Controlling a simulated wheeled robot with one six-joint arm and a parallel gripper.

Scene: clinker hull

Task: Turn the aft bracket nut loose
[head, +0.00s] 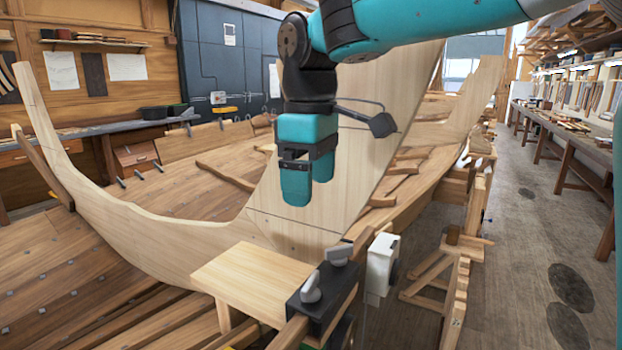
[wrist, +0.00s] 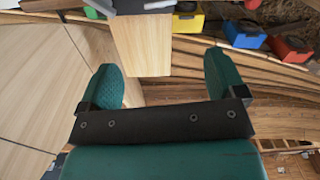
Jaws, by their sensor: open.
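A black bracket (head: 325,297) sits at the near edge of the hull, beside a pale wooden board (head: 250,280). Two grey wing-shaped nuts stand on it, a nearer one (head: 311,288) and a farther one (head: 339,252). I cannot tell which is the aft one. My gripper (head: 309,190) hangs above and behind the bracket, pointing down, open and empty, apart from both nuts. In the wrist view my gripper (wrist: 160,62) has its fingers spread, with the pale board (wrist: 142,45) beyond. A dark edge, perhaps the bracket, shows at the top; neither nut is clear there.
A tall pale plank (head: 340,150) rises close behind my gripper. A white box (head: 381,262) is fixed right of the bracket. Yellow (wrist: 243,35), blue (wrist: 297,10) and red (wrist: 290,47) boxes show in the wrist view. Free floor (head: 530,230) lies to the right.

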